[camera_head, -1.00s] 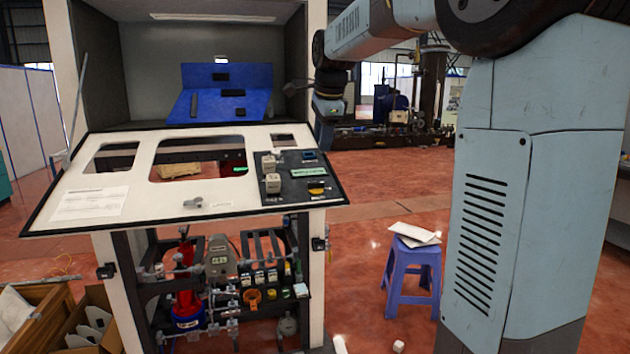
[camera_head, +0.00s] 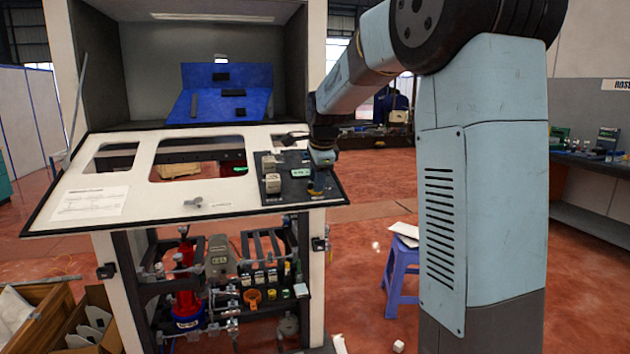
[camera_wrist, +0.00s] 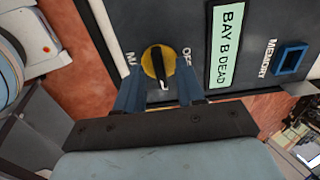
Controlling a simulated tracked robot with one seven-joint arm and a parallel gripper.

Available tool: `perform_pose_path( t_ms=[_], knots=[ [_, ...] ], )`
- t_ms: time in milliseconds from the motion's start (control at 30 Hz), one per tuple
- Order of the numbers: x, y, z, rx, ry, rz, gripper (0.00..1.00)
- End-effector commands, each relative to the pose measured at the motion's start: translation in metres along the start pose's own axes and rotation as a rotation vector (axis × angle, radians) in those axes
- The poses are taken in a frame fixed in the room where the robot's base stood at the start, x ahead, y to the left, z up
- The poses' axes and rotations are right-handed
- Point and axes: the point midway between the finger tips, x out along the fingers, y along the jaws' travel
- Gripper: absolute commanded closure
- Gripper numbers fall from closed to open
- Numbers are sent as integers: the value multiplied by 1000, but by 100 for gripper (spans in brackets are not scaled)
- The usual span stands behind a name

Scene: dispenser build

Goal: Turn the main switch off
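The main switch (camera_wrist: 150,62) is a round yellow disc with a black knob on the dark control panel (camera_head: 273,205). The wrist view shows it between cut-off lettering "MA" on the left and "OFF" on the right. My gripper (camera_wrist: 161,92) is open, with one blue-grey finger on each side of the knob. I see a gap between the fingers, and cannot tell whether either touches the switch. In the head view my gripper (camera_head: 319,187) is over the panel's right part and mostly hides the switch.
A green "BAY B DEAD" sign (camera_wrist: 229,45) and a blue-framed MEMORY slot (camera_wrist: 290,59) are right of the switch in the wrist view. Pale blocks (camera_head: 272,183) stand on the panel's left part. A purple stool (camera_head: 402,275) is on the floor to the right.

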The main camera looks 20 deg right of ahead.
Motion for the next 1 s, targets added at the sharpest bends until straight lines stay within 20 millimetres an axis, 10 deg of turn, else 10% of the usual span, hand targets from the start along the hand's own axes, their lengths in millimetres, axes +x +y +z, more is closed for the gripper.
perform_pose_path(
  t_ms=[367,767,1000],
  knots=[
    [5,0,0,0,0,0,62],
    [5,0,0,-1,0,0,98],
    [5,0,7,-3,-1,0,100]
  ],
)
